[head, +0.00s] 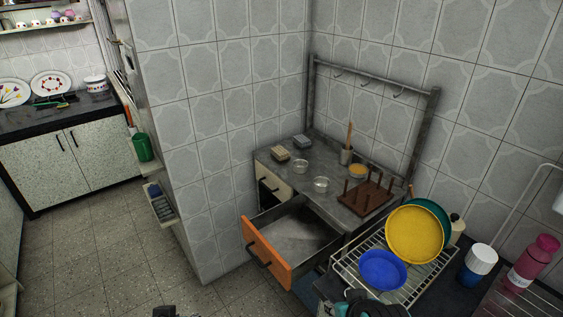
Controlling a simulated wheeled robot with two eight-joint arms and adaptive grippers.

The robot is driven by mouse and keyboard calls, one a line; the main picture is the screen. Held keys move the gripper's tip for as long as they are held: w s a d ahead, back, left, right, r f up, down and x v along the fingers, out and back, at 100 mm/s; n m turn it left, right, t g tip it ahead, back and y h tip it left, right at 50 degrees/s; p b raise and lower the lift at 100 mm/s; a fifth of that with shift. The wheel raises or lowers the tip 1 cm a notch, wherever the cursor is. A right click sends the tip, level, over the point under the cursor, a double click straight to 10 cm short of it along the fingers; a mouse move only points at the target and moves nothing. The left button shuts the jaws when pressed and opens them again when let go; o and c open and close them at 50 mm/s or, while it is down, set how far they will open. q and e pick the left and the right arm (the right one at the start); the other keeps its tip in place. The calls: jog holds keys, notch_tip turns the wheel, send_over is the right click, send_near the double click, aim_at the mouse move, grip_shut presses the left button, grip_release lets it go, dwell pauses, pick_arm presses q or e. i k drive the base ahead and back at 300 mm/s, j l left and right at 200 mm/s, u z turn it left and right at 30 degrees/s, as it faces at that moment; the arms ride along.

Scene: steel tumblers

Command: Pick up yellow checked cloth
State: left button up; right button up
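I cannot make out a yellow checked cloth in the head view. A small dark part at the bottom edge (166,312) looks like the tip of my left gripper, mostly cut off. A dark shape at the bottom, beside the dish rack, looks like my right gripper (366,302), though I cannot be sure. Its fingers are not clear, and a teal patch shows beside it. Nothing can be seen held in either one.
An orange-fronted drawer (266,256) stands open under a grey counter (335,190). A wire dish rack (345,258) holds a yellow plate (414,234), a green plate behind it and a blue bowl (383,270). A pink bottle (533,262) stands right. Floor is clear at left.

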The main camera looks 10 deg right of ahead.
aim_at(280, 152)
jog(key=k+z, duration=0.15)
jog(key=z, duration=0.25)
jog(key=k+z, duration=0.1)
jog(key=z, duration=0.3)
jog(key=k+l+z, duration=0.1)
jog(key=z, duration=0.3)
jog(key=i+j, duration=0.15)
jog(key=j, duration=0.15)
jog(key=i+j+z, duration=0.15)
jog(key=j, duration=0.2)
jog(key=i+j, duration=0.15)
jog(key=j, duration=0.15)
jog(key=i+j+z, duration=0.1)
jog(key=j, duration=0.25)
jog(key=i+j+z, duration=0.1)
jog(key=j, duration=0.25)
jog(key=i+j, duration=0.15)
jog(key=j, duration=0.2)
jog(key=i+z, duration=0.05)
